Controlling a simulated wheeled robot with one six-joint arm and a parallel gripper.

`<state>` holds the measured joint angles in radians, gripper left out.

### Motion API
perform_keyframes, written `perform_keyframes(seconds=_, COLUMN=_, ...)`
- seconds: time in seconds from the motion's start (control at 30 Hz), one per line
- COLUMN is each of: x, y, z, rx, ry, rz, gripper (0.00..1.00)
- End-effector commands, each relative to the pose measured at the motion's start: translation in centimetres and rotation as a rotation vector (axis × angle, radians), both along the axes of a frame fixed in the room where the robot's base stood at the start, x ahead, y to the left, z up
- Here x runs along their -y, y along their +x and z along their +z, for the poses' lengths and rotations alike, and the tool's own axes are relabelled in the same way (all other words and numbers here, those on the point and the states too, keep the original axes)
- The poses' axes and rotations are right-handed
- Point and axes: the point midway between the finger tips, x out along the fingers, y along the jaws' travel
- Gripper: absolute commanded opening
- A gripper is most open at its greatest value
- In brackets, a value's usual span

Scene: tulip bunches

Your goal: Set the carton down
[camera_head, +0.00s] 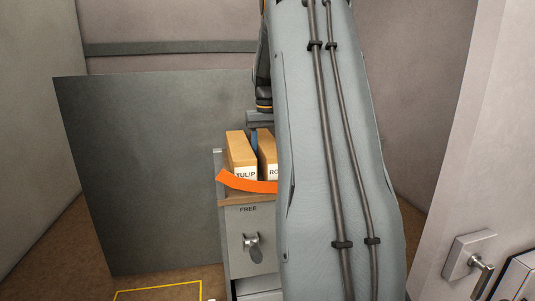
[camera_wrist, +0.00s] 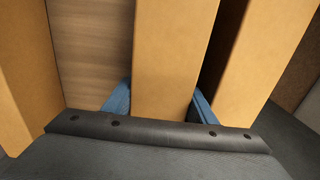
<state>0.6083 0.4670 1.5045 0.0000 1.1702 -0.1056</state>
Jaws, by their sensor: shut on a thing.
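My gripper (camera_head: 262,138) is shut on a tan carton (camera_wrist: 175,55), with a blue finger on each side of it in the wrist view. In the head view this appears to be the carton with a label starting "RO" (camera_head: 268,157), its right part hidden by my arm. The carton labelled "TULIP" (camera_head: 240,155) stands close to its left. The held carton is upright over the wooden top (camera_head: 237,200) of a grey cabinet. I cannot tell whether its base touches the top.
In the wrist view tan cartons flank the held one, at left (camera_wrist: 22,75) and right (camera_wrist: 260,65), with the wider gap at left. An orange strip (camera_head: 245,184) crosses the cabinet front above "FREE". A dark panel (camera_head: 150,170) stands left; a door handle (camera_head: 478,270) is at right.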

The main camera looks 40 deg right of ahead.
Motion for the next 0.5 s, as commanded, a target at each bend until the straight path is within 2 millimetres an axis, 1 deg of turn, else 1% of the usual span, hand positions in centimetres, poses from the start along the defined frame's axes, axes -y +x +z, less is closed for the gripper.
perform_keyframes(seconds=0.23, x=0.03, y=0.04, z=-0.19, rx=0.002, ry=-0.001, rz=0.0, gripper=0.11)
perform_keyframes(seconds=0.27, x=0.02, y=0.01, z=-0.26, rx=0.001, ry=0.0, rz=0.0, gripper=0.55)
perform_keyframes(seconds=0.3, x=0.02, y=0.01, z=-0.24, rx=0.001, ry=0.0, rz=0.0, gripper=0.59)
perform_keyframes(seconds=0.5, x=0.02, y=0.01, z=-0.23, rx=0.0, ry=0.0, rz=0.0, gripper=0.59)
